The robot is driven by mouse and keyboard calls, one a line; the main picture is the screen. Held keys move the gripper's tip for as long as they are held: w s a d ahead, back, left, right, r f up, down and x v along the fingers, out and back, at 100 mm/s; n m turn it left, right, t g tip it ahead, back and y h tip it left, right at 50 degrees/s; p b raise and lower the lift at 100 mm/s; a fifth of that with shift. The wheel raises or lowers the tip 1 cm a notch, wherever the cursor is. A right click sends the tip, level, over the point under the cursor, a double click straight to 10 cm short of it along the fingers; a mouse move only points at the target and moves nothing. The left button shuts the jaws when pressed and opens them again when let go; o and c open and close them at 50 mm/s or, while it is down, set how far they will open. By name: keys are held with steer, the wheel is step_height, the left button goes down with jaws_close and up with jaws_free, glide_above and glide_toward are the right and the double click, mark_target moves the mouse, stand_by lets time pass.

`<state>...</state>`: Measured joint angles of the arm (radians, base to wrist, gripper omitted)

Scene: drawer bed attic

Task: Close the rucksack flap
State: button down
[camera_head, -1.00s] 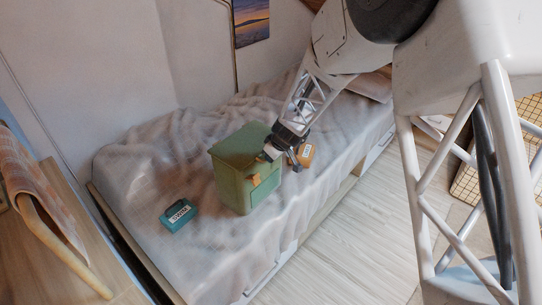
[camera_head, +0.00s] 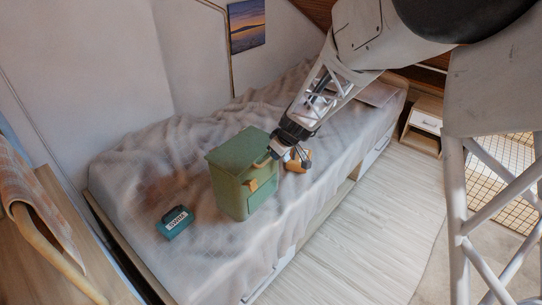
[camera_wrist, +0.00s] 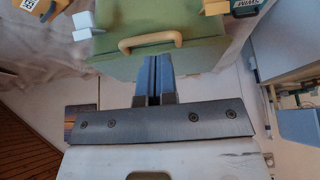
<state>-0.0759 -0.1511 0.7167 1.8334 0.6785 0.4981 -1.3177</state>
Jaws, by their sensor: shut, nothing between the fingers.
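The green box-shaped rucksack (camera_head: 245,190) stands upright on the bed. Its flat top flap (camera_head: 243,150) lies across the top in the head view, and a tan fastening shows on the side. In the wrist view the green top (camera_wrist: 165,20) fills the upper middle, with a tan handle loop (camera_wrist: 150,40) along its near edge. My gripper (camera_head: 288,156) is at the rucksack's upper right edge. Its two fingers (camera_wrist: 153,78) are shut with nothing between them and point at the green panel just below the handle. I cannot tell whether they touch it.
A teal labelled box (camera_head: 175,222) lies on the bed at the left of the rucksack. An orange box (camera_head: 298,162) lies close behind my gripper. The bed's blanket (camera_head: 150,185) is rumpled and mostly clear. A wooden nightstand (camera_head: 424,122) stands beyond the bed's right end.

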steer(key=s+d+r, duration=0.3)
steer(key=d, duration=0.1)
steer(key=shift+s+r, duration=0.25)
stand_by(0.4)
steer(key=shift+s+r, duration=0.1)
steer(key=s+d+r+m+h, duration=0.15)
steer(key=s+r+m, duration=0.25)
steer(key=s+r, duration=1.05)
steer(key=s+d+r+m+h, duration=0.1)
steer(key=s+d+m, duration=0.1)
steer(key=s, duration=0.8)
steer(key=s+d+r+m+h, duration=0.1)
steer(key=s+d+m, duration=0.2)
steer(key=s, duration=0.7)
steer(key=shift+s+d+r+m+g, duration=0.2)
steer(key=shift+r+m+g, duration=0.1)
steer(key=shift+m+g, duration=0.1)
steer(key=shift+w+h, duration=0.1)
steer(key=shift+h, duration=0.15)
